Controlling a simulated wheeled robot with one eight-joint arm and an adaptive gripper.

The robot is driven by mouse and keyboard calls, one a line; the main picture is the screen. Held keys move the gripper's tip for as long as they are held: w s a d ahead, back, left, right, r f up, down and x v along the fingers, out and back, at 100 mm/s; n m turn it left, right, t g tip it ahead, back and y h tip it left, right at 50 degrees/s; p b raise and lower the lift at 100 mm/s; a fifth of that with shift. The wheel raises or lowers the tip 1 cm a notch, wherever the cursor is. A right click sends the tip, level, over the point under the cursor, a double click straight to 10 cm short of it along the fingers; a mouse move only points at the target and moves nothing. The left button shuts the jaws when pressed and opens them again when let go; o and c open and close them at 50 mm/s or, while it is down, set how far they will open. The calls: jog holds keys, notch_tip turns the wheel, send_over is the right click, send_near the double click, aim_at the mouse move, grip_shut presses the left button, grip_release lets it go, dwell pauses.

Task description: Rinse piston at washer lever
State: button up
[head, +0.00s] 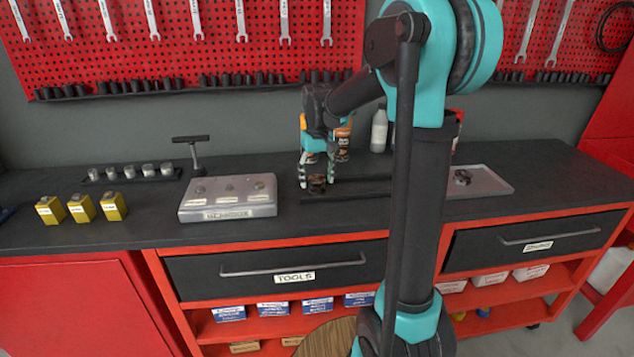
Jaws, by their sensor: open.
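My gripper (317,178) points down over a dark mat or tray (350,191) on the bench, with its fingers apart. A small dark brown cylindrical part (317,185), possibly the piston, sits between or just behind the fingertips; I cannot tell whether they touch it. A dark T-handled tool (193,152) stands upright at the left and may be the washer lever. A grey box (228,198) with several small round knobs or parts on top and a blurred front label lies left of my gripper.
Several silver cylinders (130,172) stand in a black rack. Several yellow blocks (82,207) stand at the left. A metal tray (480,183) with a dark part lies right of my arm. Bottles (379,131) stand behind my gripper. Bare bench top shows at the far right.

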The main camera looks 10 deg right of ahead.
aim_at(317, 178)
notch_tip(317, 178, up, 11)
dwell(0.3)
jog(key=shift+f, duration=0.1)
jog(key=shift+c, duration=0.6)
